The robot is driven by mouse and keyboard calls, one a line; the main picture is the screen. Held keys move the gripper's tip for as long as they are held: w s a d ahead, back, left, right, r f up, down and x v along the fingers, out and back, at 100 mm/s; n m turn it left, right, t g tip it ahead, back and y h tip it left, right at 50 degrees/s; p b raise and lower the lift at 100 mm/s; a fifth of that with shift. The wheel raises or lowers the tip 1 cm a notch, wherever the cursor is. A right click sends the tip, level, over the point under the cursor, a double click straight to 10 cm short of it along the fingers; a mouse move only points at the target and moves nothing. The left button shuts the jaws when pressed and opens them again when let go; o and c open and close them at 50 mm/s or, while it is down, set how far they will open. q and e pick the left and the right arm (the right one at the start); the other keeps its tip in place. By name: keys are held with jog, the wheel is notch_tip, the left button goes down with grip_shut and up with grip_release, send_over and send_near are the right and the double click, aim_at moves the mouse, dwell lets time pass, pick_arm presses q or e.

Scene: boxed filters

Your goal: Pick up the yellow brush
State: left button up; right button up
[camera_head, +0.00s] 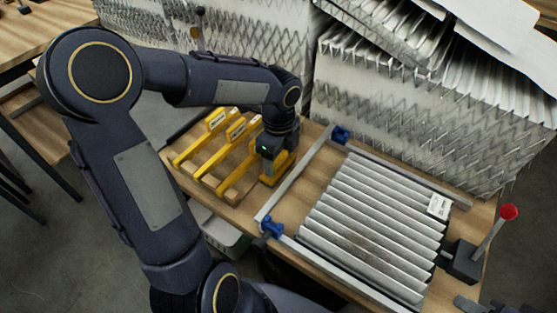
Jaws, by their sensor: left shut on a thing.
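My left gripper (276,166) points down at the right end of the wooden rack and is shut on a yellow brush (280,174). The gripper hides much of this brush, and I cannot tell whether it is clear of the surface below. Several other yellow tools with long handles lie side by side in the rack to the left, such as one yellow tool (196,145). My right gripper is not clearly in view.
A pleated filter (372,220) lies in a metal frame with blue corner clamps (271,228) on the wooden table. A lever with a red knob (508,212) stands at the right. Tall stacks of filters (395,125) close off the back.

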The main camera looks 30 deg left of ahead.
pick_arm(q)
jog(key=s+a+r+b, duration=0.1)
jog(key=s+a+r, duration=0.2)
jog(key=s+r, duration=0.8)
jog(key=s, duration=0.2)
jog(key=shift+s+r+b, duration=0.3)
jog(key=shift+s+b, duration=0.05)
jog(key=shift+b, duration=0.05)
jog(key=o, duration=0.5)
jog(key=c, duration=0.4)
jog(key=shift+o, duration=0.2)
